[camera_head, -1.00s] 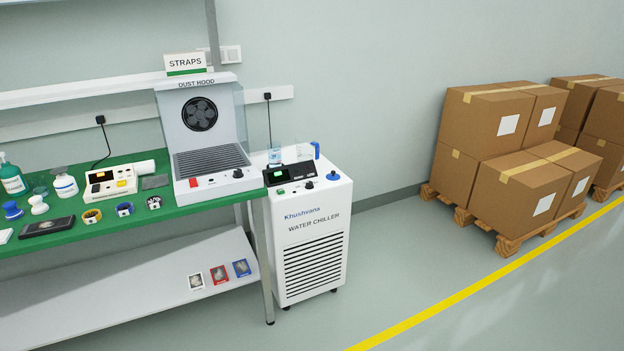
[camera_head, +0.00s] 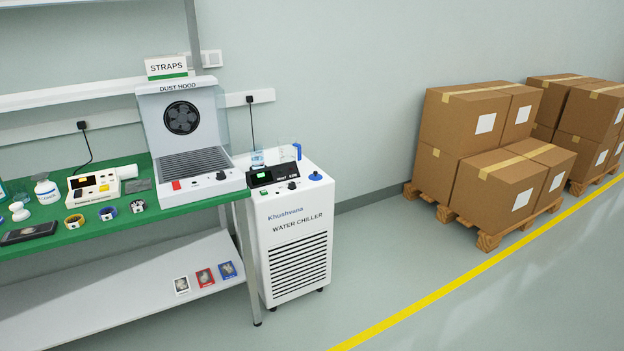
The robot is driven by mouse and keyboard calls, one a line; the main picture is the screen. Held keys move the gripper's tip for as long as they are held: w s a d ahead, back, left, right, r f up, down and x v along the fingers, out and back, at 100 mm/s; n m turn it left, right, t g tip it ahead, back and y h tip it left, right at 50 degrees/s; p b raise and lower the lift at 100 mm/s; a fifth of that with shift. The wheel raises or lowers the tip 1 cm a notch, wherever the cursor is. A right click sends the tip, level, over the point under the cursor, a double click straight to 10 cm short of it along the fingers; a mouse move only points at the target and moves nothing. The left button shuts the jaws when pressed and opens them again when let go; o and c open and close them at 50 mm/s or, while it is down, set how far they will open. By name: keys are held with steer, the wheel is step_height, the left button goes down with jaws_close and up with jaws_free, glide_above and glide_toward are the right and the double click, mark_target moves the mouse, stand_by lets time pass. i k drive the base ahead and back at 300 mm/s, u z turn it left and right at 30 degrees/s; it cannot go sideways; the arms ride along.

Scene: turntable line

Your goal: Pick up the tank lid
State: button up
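The water chiller (camera_head: 295,240) is a white cabinet with a dark front grille, standing at the right end of the green bench. A small round blue cap with a knob (camera_head: 315,175) sits on the right of its top, near the front edge; it looks like the tank lid. It stands clear of the things around it. My gripper is not in view.
On the chiller top are a dark control panel (camera_head: 274,174), a clear jug with a blue handle (camera_head: 289,153) and a clear labelled container (camera_head: 257,159). The dust hood (camera_head: 190,140) stands close on the left. Stacked cartons (camera_head: 480,140) are on pallets at right. Open floor (camera_head: 390,262) lies between.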

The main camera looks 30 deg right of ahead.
mark_target(314, 177)
steer(key=z, duration=0.05)
steer(key=i, duration=1)
